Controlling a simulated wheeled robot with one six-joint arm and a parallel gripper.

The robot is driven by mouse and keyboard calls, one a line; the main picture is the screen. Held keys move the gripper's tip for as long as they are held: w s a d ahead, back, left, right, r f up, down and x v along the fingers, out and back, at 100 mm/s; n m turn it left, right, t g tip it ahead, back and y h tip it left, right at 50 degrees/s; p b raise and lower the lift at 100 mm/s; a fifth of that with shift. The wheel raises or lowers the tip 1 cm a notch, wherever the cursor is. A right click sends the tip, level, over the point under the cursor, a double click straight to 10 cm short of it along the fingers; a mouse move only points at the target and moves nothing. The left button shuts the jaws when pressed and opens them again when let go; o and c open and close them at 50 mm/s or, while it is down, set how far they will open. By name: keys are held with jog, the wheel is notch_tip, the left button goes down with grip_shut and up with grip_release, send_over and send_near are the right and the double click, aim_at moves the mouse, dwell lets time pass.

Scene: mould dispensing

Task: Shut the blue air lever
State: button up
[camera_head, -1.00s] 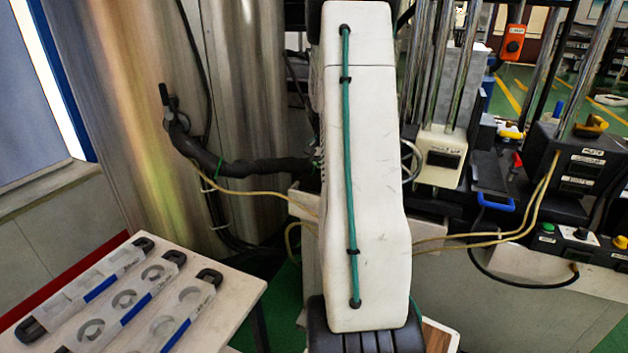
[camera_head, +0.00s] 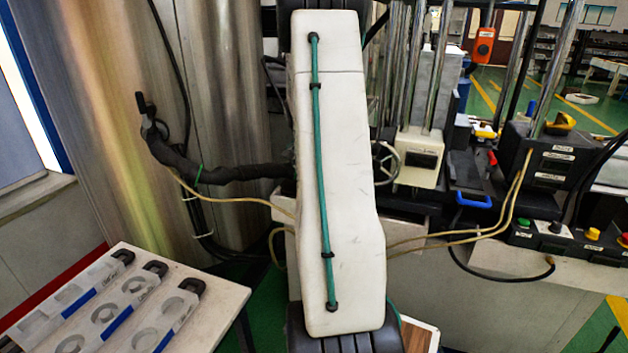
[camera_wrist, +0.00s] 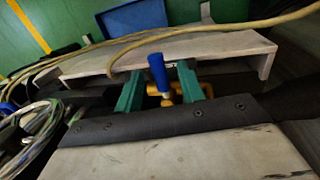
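The blue air lever (camera_wrist: 157,72) stands nearly upright on a brass-coloured valve (camera_wrist: 166,94) in the wrist view. My gripper (camera_wrist: 160,88) shows two green fingers spread apart, one on each side of the lever and valve. The fingers look open, and a gap shows between each of them and the lever. I cannot tell how far the lever lies in depth from the fingertips. In the head view my white arm fills the middle and hides the gripper and the lever.
A pale bench or ledge (camera_wrist: 200,50) with a yellow hose (camera_wrist: 225,32) crosses behind the lever. A blue bin (camera_wrist: 133,18) lies beyond. Cables (camera_wrist: 40,135) are bundled at left. In the head view, a table (camera_head: 215,300) with several mould racks stands at lower left, a steel column (camera_head: 225,120) behind it.

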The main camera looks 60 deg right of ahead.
notch_tip(320, 180, up, 8)
jog(key=w, duration=0.1)
jog(key=shift+w+f, duration=0.25)
jog(key=shift+a, duration=0.1)
dwell(0.4)
jog(key=s+a+r+n, duration=0.1)
jog(key=a+r+n, duration=0.25)
jog(key=a, duration=1.05)
jog(key=s+a+r+n, duration=0.2)
jog(key=a+n, duration=0.3)
jog(key=a, duration=0.9)
jog(key=s+a+r+n+t, duration=0.1)
jog(key=s+a+n, duration=0.3)
jog(key=a, duration=0.5)
jog(key=s+a+r+n+t, duration=0.1)
jog(key=s+a+n, duration=0.3)
jog(key=a, duration=0.6)
jog(key=shift+s+a+r+t, duration=0.3)
jog(key=shift+s+t, duration=0.4)
jog(key=shift+t, duration=0.1)
jog(key=shift+d, duration=0.1)
